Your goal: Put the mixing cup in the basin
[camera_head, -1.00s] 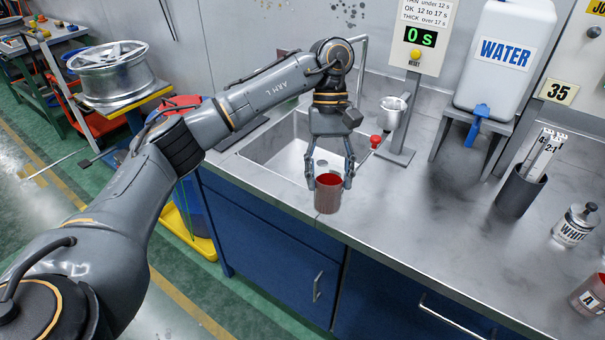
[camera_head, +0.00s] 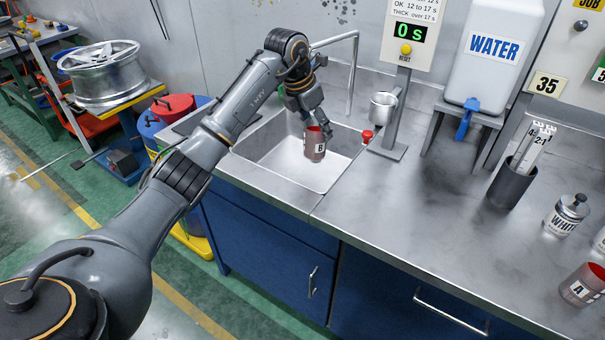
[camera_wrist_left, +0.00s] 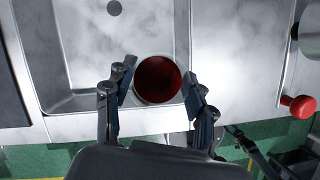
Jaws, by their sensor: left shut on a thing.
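The basin is a rectangular steel sink set in the counter. In the left wrist view the cup (camera_wrist_left: 158,80) sits between both fingers, its dark red inside facing the camera, with the basin floor (camera_wrist_left: 75,45) behind it. The cup looks slightly tilted; I cannot tell its gap to the basin floor. My right gripper is not in view.
A faucet (camera_head: 353,75) stands behind the basin. A stand (camera_head: 390,140) with a small metal cup (camera_head: 382,107) and a red knob (camera_head: 367,136) are at its right. A water tank (camera_head: 492,58), dark holder (camera_head: 511,184) and cup A (camera_head: 583,286) are farther right.

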